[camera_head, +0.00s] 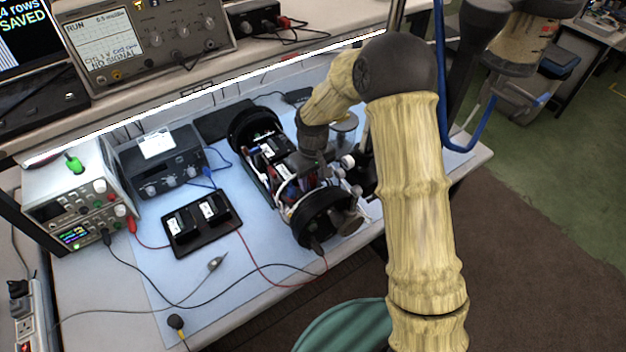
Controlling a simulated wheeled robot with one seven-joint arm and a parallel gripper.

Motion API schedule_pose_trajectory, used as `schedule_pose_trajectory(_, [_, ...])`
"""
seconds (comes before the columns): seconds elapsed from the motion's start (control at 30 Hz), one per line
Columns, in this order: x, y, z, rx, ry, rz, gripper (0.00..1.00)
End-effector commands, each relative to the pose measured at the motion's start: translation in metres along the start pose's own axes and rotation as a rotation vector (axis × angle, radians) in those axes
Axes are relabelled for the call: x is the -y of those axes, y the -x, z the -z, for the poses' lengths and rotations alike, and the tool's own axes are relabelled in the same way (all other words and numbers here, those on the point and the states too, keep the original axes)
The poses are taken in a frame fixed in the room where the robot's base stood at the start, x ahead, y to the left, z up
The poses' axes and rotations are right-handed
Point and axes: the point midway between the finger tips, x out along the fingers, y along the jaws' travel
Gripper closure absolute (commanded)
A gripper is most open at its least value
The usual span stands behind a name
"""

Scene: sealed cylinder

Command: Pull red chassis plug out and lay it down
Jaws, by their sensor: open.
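The open cylinder chassis (318,217) lies on the blue mat, with black round end rings and wiring, batteries and boards between them. A red lead (262,275) runs over the mat to the near end ring, where a black lead (205,277) also arrives. The red plug at that end is too small to tell apart. Another red plug (132,224) sits at the front of the power supply. My gripper (313,167) is above the middle of the chassis, open, apart from the lead ends at the near ring. Its fingertips are hard to make out against the parts.
A black tray with two battery packs (201,226) lies left of the chassis. The blue mat (190,305) is clear at the front left, apart from leads and a small clip (215,263).

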Motion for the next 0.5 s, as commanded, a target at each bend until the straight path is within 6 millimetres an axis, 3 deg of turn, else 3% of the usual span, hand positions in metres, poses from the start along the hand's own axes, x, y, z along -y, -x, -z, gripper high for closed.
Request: schedule_pose_trajectory(0.5, [-0.0001, -0.0002, -0.0001, 0.000, 0.000, 0.000, 0.56])
